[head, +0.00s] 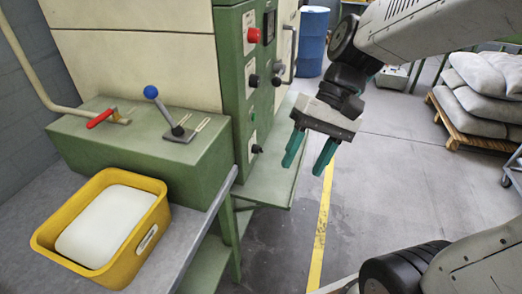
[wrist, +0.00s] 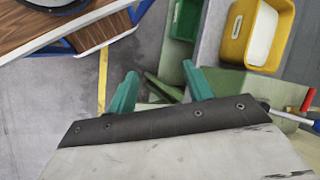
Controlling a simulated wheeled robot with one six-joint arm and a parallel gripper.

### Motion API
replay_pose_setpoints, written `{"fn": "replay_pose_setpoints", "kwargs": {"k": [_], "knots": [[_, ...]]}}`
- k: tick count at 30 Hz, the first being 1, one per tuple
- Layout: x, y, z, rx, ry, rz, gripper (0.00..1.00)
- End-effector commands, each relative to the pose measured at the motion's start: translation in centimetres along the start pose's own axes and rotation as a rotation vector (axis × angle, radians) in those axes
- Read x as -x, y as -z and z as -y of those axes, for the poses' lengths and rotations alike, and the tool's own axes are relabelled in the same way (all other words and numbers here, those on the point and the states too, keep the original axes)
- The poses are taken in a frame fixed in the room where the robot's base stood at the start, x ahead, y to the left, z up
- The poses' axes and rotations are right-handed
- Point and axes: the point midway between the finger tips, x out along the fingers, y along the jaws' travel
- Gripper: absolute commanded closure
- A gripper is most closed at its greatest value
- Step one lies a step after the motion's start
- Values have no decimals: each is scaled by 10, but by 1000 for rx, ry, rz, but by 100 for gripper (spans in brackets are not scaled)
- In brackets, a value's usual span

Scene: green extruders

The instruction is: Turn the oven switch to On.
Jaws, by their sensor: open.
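The green control panel (head: 246,110) stands at the centre in the head view. It carries a red round button (head: 253,37), an upper left black knob (head: 254,80), an upper right black knob (head: 276,81) and a lower black knob (head: 257,149). Their labels are too small to read, so I cannot tell which one is the oven switch or its setting. My gripper (head: 306,168) hangs to the right of the panel, apart from it, with its green fingers spread and empty, pointing down. The fingers also show in the wrist view (wrist: 160,70), with no knob visible between them.
A blue-balled lever (head: 151,92) and a red handle (head: 101,117) sit on the green box left of the panel. A yellow bin (head: 48,238) holds a white block. A blue drum (head: 312,42) and stacked sacks (head: 480,85) stand behind.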

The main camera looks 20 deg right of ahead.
Motion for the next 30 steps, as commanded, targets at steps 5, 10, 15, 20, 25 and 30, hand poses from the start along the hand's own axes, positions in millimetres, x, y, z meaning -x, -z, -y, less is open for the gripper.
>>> {"fn": "replay_pose_setpoints", "kwargs": {"k": [5,10,15,20,25,30], "knots": [[-14,56,13,-124,262,120,49],[-27,117,12,-248,520,175,49],[-43,184,-6,-385,779,179,49],[-64,246,-42,-525,1010,136,49],[-91,296,-87,-658,1197,57,49],[-109,322,-118,-739,1299,-7,49]]}}
